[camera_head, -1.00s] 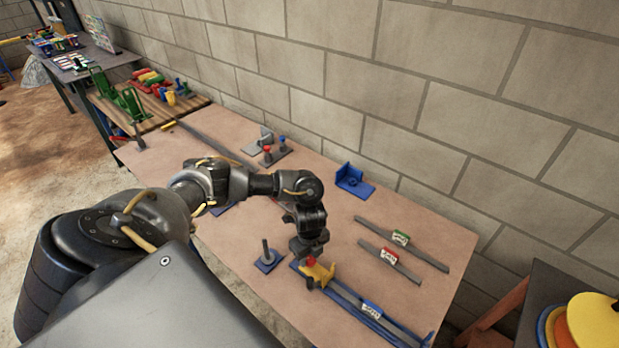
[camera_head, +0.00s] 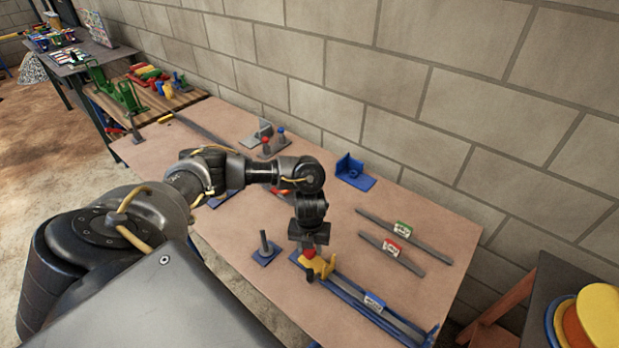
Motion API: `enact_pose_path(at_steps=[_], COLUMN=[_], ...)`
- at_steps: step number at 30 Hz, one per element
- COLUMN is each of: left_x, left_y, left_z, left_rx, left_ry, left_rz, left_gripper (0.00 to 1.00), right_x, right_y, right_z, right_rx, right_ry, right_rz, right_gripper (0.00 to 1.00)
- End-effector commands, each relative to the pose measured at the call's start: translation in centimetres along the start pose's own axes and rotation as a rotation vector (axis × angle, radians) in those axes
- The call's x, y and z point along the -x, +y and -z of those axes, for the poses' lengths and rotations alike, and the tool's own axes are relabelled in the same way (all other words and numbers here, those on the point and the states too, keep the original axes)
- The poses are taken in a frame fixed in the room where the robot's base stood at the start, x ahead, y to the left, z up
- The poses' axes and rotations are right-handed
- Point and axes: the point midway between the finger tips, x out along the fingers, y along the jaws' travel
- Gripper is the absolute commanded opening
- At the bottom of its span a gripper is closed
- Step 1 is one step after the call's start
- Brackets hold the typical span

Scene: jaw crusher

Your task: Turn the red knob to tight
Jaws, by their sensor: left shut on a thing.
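The red knob (camera_head: 309,253) sits at the yellow block (camera_head: 322,267), at the left end of a long blue rail fixture (camera_head: 345,297) on the table. My left gripper (camera_head: 309,249) points down from above and is shut on the red knob. Its dark jaws hide much of the knob, and I cannot read any tight marking. A small blue and white label (camera_head: 374,302) sits on the rail. My right gripper is not in view.
A blue base with an upright grey peg (camera_head: 264,248) stands just left of the rail. Two grey bars with green (camera_head: 403,228) and red (camera_head: 398,251) labels lie to the right. A blue bracket (camera_head: 352,172) stands near the wall.

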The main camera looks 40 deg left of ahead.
Motion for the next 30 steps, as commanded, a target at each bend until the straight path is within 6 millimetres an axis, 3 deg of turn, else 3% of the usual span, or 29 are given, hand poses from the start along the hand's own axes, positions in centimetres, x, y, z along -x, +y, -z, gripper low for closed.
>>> enact_pose_path(at_steps=[21,22,26,30], left_x=[0.04,0.04,0.03,0.02], left_y=[-0.02,-0.02,-0.02,-0.02], left_z=[-0.02,-0.02,-0.01,-0.01], left_rx=[-0.072,-0.072,-0.071,-0.070], left_ry=[0.000,0.000,0.000,0.000], left_rz=[0.000,0.000,0.000,0.000], left_gripper=[0.15,0.40,0.57,0.59], right_x=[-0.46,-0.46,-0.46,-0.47], right_y=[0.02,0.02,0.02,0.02], right_z=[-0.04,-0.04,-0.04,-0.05], right_rx=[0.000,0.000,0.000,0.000], right_ry=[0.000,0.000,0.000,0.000], right_rz=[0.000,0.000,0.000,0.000], right_gripper=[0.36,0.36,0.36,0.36])
